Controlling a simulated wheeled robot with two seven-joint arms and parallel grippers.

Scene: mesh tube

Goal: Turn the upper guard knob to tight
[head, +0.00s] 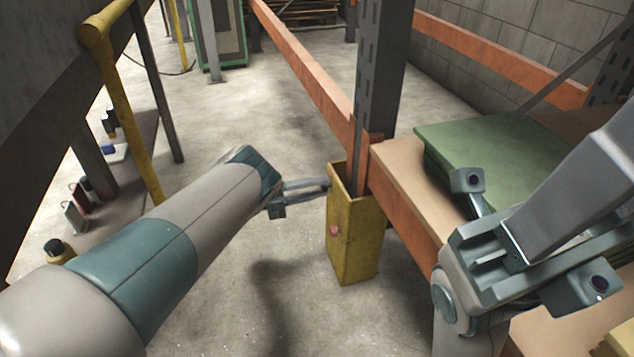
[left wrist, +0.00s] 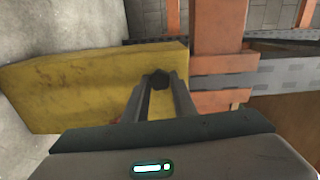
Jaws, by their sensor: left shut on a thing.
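The yellow guard (head: 355,240) stands on the floor around the foot of a dark rack upright. It also shows in the left wrist view (left wrist: 75,85). A small red knob (head: 334,231) sits low on its near face. The upper knob is a small dark knob (left wrist: 160,76) between my left fingertips in the left wrist view. In the head view the fingertips hide it at the guard's upper left. My left gripper (head: 325,186) is shut on it. My right gripper (head: 525,240) is at the right, apart from the guard; its finger opening is unclear.
An orange rack beam (head: 405,205) and shelf boards with a green stack (head: 500,145) lie right of the guard. A yellow rail (head: 120,95) stands at the left. The concrete floor (head: 230,310) below my left arm is clear.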

